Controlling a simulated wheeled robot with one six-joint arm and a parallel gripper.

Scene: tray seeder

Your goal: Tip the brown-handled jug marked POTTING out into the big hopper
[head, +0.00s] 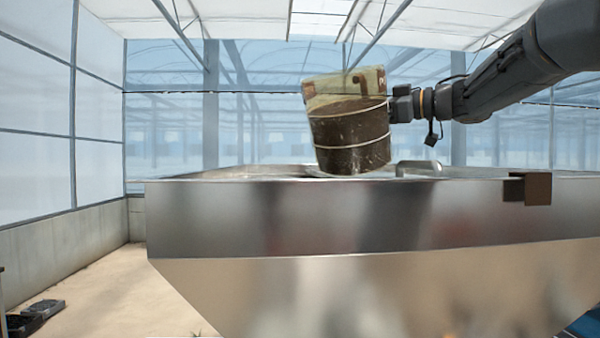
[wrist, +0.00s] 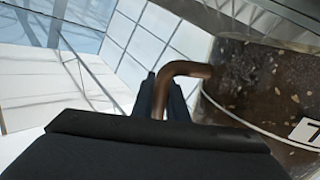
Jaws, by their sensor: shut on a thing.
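The jug (head: 350,138) is see-through and holds dark brown soil, with a paler empty band at its top. It is tilted a little, its top leaning left, over the big metal hopper (head: 330,215). Its base is close to the hopper's rim level; I cannot tell whether they touch. My gripper (head: 403,107) is at the jug's right side. In the wrist view my gripper (wrist: 161,98) is shut on the brown handle (wrist: 188,69). The jug's wall (wrist: 250,85) fills the right there, with part of a white label showing a letter T. The hopper's inside is mostly hidden.
A brown block (head: 527,188) sits on the hopper's front rim at right. A metal loop (head: 418,166) rises behind the rim. Dark trays (head: 38,315) lie on the floor at lower left. The air left of the jug is clear.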

